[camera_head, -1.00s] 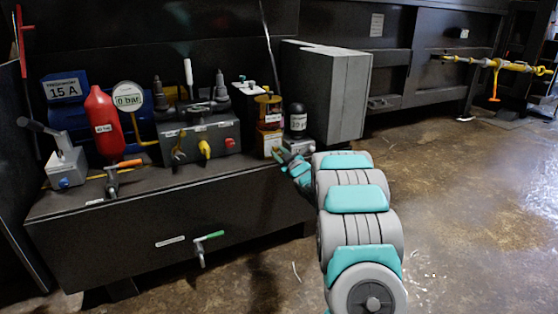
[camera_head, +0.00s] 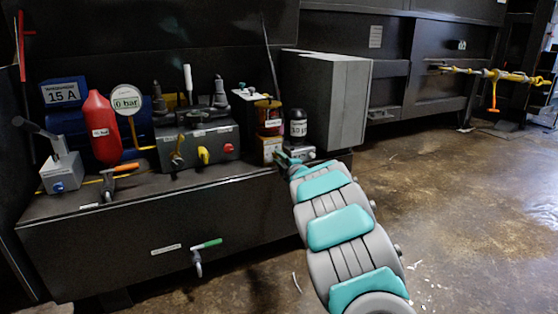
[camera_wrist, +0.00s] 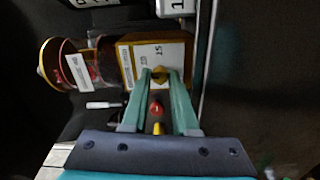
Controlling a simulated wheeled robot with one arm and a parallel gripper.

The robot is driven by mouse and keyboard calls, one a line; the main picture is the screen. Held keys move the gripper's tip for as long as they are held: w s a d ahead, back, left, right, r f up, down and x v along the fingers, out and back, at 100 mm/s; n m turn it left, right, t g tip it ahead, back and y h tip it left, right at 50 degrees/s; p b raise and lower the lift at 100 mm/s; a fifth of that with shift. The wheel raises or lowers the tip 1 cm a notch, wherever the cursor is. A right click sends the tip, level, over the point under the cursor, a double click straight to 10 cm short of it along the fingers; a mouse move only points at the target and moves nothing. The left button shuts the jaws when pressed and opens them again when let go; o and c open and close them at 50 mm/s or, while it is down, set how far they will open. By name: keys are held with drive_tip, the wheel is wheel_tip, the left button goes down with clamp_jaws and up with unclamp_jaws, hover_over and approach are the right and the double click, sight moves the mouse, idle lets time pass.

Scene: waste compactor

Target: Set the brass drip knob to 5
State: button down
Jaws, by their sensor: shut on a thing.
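The brass drip knob (camera_wrist: 160,73) shows in the wrist view as a small dark-yellow shape between my fingertips. It stands on a white, yellow-edged scale plate (camera_wrist: 135,62), where a 15 is partly legible. The knob's exact setting is too small and too covered to read. My gripper (camera_wrist: 159,76) has both teal fingers closed on the knob. In the head view my gripper (camera_head: 283,157) reaches the front of the yellowish box (camera_head: 271,145) under the amber lubricator bowl (camera_head: 268,118). There the knob is hidden or too small to tell.
A filter bowl (camera_head: 298,123) stands just right of the lubricator. A grey control block (camera_head: 200,142) with a yellow knob and red button is to the left. A tall grey cabinet (camera_head: 335,95) stands at right. The floor (camera_head: 460,200) is open.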

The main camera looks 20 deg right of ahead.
drive_tip(key=shift+f+n, duration=0.1)
drive_tip(key=shift+n, duration=3.6)
drive_tip(key=c, duration=0.7)
unclamp_jaws()
drive_tip(key=shift+s, duration=0.15)
drive_tip(key=s, duration=0.7)
drive_tip(key=shift+s+p, duration=0.25)
drive_tip(key=shift+p, duration=0.1)
drive_tip(key=shift+d, duration=0.1)
